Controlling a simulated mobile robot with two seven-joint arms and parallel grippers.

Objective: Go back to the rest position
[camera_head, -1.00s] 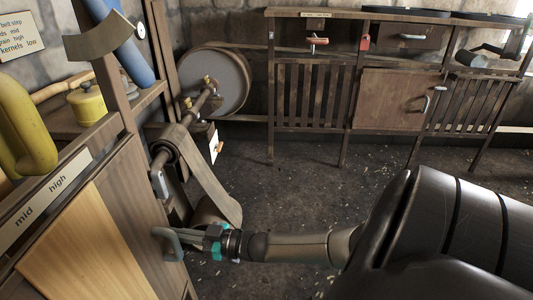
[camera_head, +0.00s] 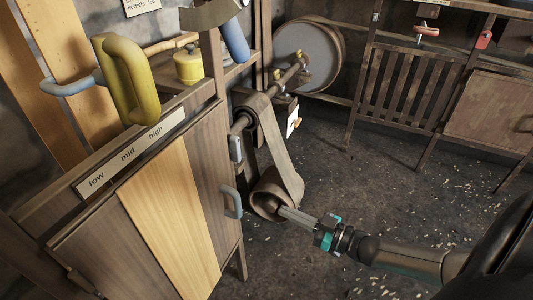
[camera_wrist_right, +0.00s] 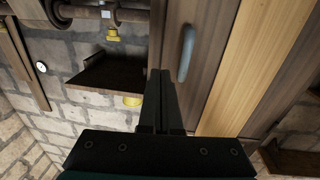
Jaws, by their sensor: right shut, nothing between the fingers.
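My right gripper (camera_head: 298,216) reaches in from the lower right in the head view, its fingers together and empty. Its tips overlap the lower belt pulley (camera_head: 268,203) in the picture; I cannot tell whether they touch it. In the right wrist view the fingers (camera_wrist_right: 160,75) lie side by side. The blue-grey door handle (camera_head: 232,201) is left of the gripper and apart from it; it also shows in the right wrist view (camera_wrist_right: 187,52). The flat belt (camera_head: 278,150) runs from the upper shaft to the lower pulley. My left gripper is not in view.
The wooden cabinet (camera_head: 215,170) with a low-mid-high label (camera_head: 130,152) stands at left. A yellow lever (camera_head: 128,80) and yellow can (camera_head: 188,66) are above it.

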